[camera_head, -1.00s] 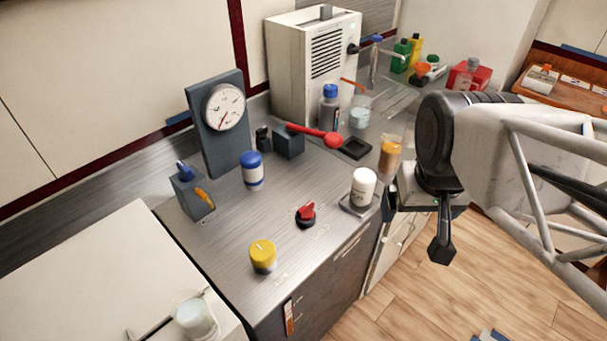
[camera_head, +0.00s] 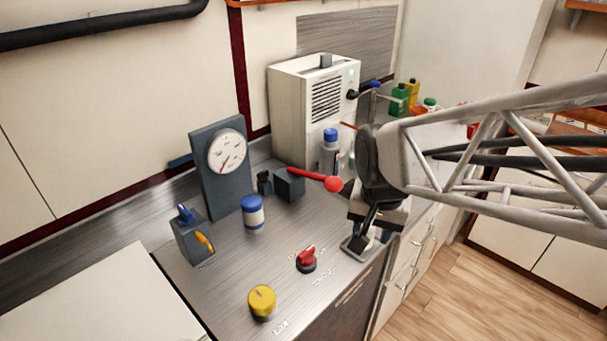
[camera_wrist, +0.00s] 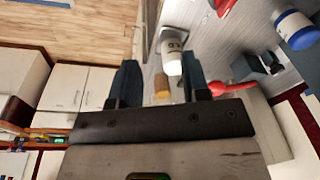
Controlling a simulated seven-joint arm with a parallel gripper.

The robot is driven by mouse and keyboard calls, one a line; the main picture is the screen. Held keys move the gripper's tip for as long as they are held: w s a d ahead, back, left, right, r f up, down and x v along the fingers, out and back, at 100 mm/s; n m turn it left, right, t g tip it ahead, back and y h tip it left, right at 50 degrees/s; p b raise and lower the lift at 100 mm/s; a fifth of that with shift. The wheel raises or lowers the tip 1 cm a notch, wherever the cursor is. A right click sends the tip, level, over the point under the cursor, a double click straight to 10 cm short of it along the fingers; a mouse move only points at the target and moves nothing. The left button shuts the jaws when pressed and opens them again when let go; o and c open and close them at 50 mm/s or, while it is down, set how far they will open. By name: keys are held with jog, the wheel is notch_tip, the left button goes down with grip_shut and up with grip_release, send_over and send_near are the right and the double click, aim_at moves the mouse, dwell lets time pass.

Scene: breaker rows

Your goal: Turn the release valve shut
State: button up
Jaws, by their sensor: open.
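The frames do not show which control is the release valve. A long red lever (camera_head: 312,176) with a round end sticks out from a dark block (camera_head: 289,184) on the counter; it also shows in the wrist view (camera_wrist: 235,90). A red knob (camera_head: 306,257) on a dark base sits near the counter's front edge. A yellow round knob (camera_head: 262,301) is to its left. My gripper (camera_head: 362,242) is open over the counter's right front, right of the red knob and the lever.
A gauge (camera_head: 227,152) stands on an upright dark panel. A blue-capped jar (camera_head: 253,213) and a block with blue and yellow levers (camera_head: 193,238) are at the left. A white vented box (camera_head: 313,110) and a blue-capped bottle (camera_head: 330,150) stand behind.

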aim_at(306, 251)
jog(key=w+a+f+m, duration=0.1)
jog(key=w+a+f, duration=0.2)
jog(key=w+a+f+m+g, duration=0.1)
jog(key=w+a+f+m, duration=0.1)
jog(key=w+a+f, duration=0.1)
jog(key=w+a+f+m, duration=0.1)
jog(key=w+a+f, duration=0.2)
jog(key=w+a, duration=0.1)
jog(key=shift+a+f+m+g, duration=0.3)
jog(key=shift+a+f+m, duration=0.1)
jog(key=shift+a, duration=0.1)
jog(key=shift+w+a+f, duration=0.2)
jog(key=shift+a+f, duration=0.15)
jog(key=shift+a, duration=0.05)
jog(key=shift+f, duration=0.2)
jog(key=shift+f, duration=3.75)
jog(key=shift+c, duration=0.3)
grip_shut()
